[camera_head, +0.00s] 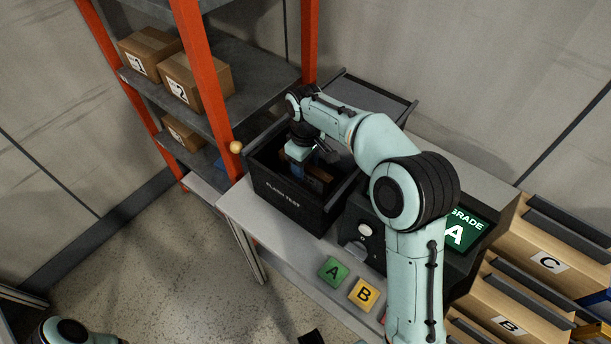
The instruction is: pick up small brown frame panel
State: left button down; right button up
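A small brown piece (319,183), which looks like the brown frame panel, shows inside the open black box with white lettering on its front (288,200). The box's front wall and my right arm hide part of it. My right gripper (300,168) reaches down into the box, just left of the brown piece. Its fingertips are in shadow behind the wall, so I cannot tell whether they are open or touch the piece.
The box stands on a grey bench (236,208) beside a black machine with a green "GRADE A" screen (464,231). Green A (333,271) and yellow B (363,295) blocks sit at the front. An orange-post shelf (208,80) stands left, wooden bins (548,262) right.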

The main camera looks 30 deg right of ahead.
grip_shut()
jog(key=shift+r, duration=0.1)
